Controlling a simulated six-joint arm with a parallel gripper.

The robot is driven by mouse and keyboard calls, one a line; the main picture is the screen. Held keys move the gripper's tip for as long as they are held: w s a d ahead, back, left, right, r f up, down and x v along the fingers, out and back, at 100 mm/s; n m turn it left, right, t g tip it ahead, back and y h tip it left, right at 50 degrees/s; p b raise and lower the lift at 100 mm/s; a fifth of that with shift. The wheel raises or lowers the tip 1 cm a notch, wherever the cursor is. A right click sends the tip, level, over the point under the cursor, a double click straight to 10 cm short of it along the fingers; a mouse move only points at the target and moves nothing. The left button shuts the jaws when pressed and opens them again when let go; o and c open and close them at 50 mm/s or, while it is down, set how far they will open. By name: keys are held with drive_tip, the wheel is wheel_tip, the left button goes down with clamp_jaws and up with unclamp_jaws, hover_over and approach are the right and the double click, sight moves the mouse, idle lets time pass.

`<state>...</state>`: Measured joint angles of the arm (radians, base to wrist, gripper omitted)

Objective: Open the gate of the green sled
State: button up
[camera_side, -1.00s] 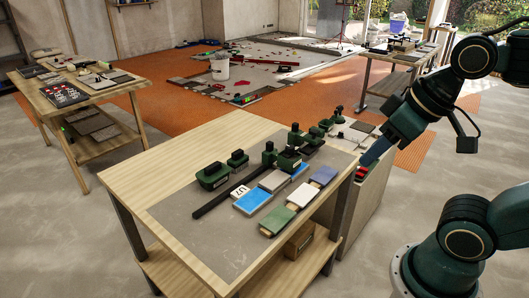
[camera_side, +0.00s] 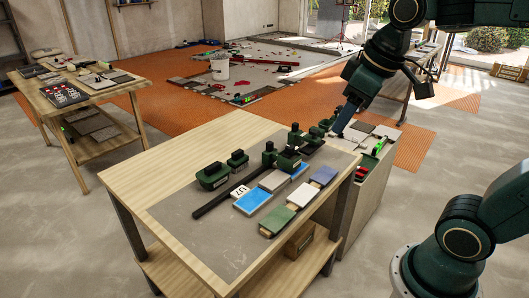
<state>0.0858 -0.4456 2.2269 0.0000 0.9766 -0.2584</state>
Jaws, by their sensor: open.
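Several dark green devices stand on the workbench (camera_side: 140,178). One large green block (camera_side: 213,177) is at the left, a smaller green one (camera_side: 237,159) is behind it, and another green device (camera_side: 289,159) is nearer the middle. I cannot tell which is the green sled, and no gate can be made out at this size. My gripper (camera_side: 339,126) is open, pointing down and left above the far right end of the work area, behind the bench devices. Its fingertips are small, and I cannot tell whether they touch anything.
A dark bar (camera_side: 225,196) lies on the bench. Blue box (camera_side: 252,201), green box (camera_side: 277,220) and slate-blue box (camera_side: 323,175) are near the right edge. A cabinet (camera_side: 366,188) adjoins, with a green item (camera_side: 379,146) on top. The bench's left front is clear.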

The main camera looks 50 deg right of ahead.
drive_tip(key=w+d+n+g, duration=0.15)
drive_tip(key=w+d, duration=0.25)
drive_tip(key=w, duration=0.5)
drive_tip(key=n+g, duration=0.3)
drive_tip(key=n, duration=0.3)
hover_over(290, 146)
wheel_tip(290, 146, down, 11)
drive_tip(key=shift+f+m, duration=0.2)
drive_tip(key=shift+m, duration=0.05)
drive_tip(key=shift+f, duration=0.15)
wheel_tip(290, 146, down, 14)
drive_tip(key=shift+r, duration=0.2)
drive_tip(key=c, duration=1)
